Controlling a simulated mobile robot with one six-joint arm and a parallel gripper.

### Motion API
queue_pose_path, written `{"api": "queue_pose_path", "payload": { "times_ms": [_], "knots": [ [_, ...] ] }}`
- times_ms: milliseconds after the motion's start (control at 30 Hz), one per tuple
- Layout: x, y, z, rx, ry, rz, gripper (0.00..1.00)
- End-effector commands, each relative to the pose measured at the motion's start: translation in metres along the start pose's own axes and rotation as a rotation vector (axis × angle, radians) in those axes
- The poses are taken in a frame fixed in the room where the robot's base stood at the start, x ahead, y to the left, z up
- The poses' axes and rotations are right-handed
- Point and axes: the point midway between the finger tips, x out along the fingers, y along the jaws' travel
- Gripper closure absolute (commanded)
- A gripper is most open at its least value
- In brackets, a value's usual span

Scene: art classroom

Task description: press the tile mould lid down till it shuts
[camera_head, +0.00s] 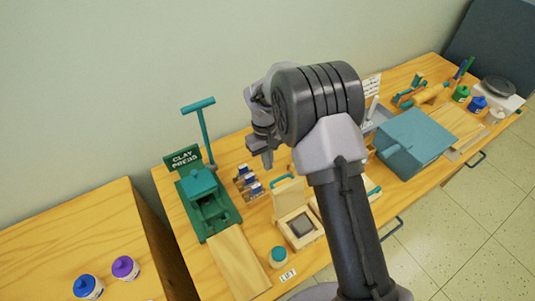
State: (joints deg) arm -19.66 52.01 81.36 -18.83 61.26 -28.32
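The tile mould (290,238) is a pale wooden box on the table, with a dark grey square (301,225) in it. Its lid (289,199) stands raised at the back edge, with a teal handle (282,181) at its top. My gripper (267,161) is in the air behind and above the lid, pointing down and apart from it. The fingers are small and seen from the side, so their opening does not show. My forearm covers the area right of the mould.
A green clay press (205,207) with a tall teal lever stands left. A rack of blue-topped items (247,185) sits near the lid. A teal-lidded jar (278,257) and a wooden board (238,262) are in front. A large teal box (412,142) stands right.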

Motion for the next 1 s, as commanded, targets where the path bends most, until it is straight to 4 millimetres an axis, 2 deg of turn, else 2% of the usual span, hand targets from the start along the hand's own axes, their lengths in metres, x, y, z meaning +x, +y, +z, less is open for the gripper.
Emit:
{"api": "queue_pose_path", "payload": {
  "times_ms": [33, 100, 233, 400, 1000],
  "knots": [
    [0.014, 0.0, 0.0, -0.001, -0.002, 0.0, 1.0],
    [0.022, 0.0, 0.003, -0.001, 0.0, 0.001, 1.0],
    [0.011, 0.0, 0.024, 0.0, 0.001, 0.001, 1.0],
    [0.006, 0.0, 0.036, 0.0, 0.0, 0.0, 1.0],
    [0.002, 0.007, 0.034, 0.002, 0.046, 0.0, 1.0]
  ]
}}
